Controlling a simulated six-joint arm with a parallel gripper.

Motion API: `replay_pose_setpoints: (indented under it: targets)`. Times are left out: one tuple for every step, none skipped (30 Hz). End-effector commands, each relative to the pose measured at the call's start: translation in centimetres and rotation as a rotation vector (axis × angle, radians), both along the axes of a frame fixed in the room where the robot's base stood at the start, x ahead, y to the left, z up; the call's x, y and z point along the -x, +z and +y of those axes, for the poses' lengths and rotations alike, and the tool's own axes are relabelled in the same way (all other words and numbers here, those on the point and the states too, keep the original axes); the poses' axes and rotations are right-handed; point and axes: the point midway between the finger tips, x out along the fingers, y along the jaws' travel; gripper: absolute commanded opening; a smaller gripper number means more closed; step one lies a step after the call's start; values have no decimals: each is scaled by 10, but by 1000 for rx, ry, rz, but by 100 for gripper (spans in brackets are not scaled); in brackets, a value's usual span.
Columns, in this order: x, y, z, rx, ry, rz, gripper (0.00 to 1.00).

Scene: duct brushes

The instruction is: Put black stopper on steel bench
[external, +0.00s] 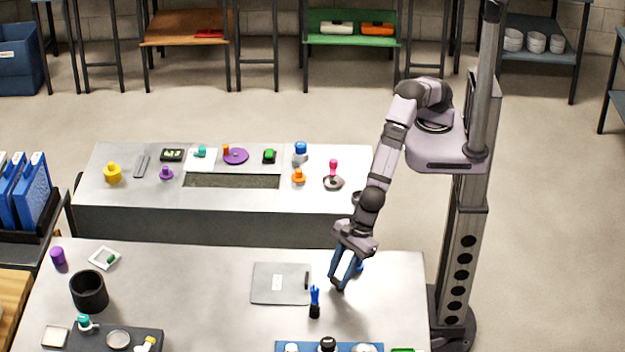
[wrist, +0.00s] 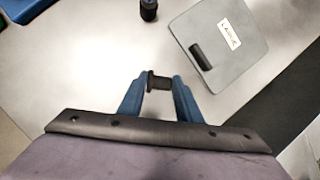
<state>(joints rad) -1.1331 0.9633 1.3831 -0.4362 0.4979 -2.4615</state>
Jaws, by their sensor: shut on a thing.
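My gripper (external: 338,284) points down over the near grey metal-topped table (external: 205,275), right of its middle. In the wrist view, its blue fingers (wrist: 158,84) are closed on a small black stopper (wrist: 158,78), seen between the tips. In the external view the stopper is mostly hidden at the fingertips. I cannot tell whether it touches the table. A second grey metal-topped bench (external: 135,193) with a dark sunken trough stands behind. The pictures do not settle which one is the steel bench.
A grey plate (external: 265,292) with a white label lies left of my gripper. A blue-and-black brush (external: 314,303) stands just in front. A black cup (external: 89,291) is at left. Several small coloured parts sit on the back bench. The near table's middle left is clear.

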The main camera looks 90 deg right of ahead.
Motion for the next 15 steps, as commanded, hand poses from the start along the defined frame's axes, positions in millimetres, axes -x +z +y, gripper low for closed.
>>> replay_pose_setpoints:
  targets:
    - [0,-1,0,0,0,0,5]
    - [0,-2,0,0,0,0,5]
    - [0,-3,0,1,0,1,5]
    - [0,-3,0,1,0,1,36]
    - [0,-3,0,1,0,1,43]
    - [0,-3,0,1,0,1,50]
    - [0,-2,0,1,0,1,50]
    - [0,-2,0,1,0,1,50]
    - [0,-2,0,1,0,1,50]
    - [0,-2,0,1,0,1,50]
    - [0,-2,0,1,0,1,50]
    - [0,-2,0,1,0,1,50]
    - [0,-2,0,1,0,1,50]
    - [0,-2,0,1,0,1,50]
    - [0,-2,0,0,0,0,50]
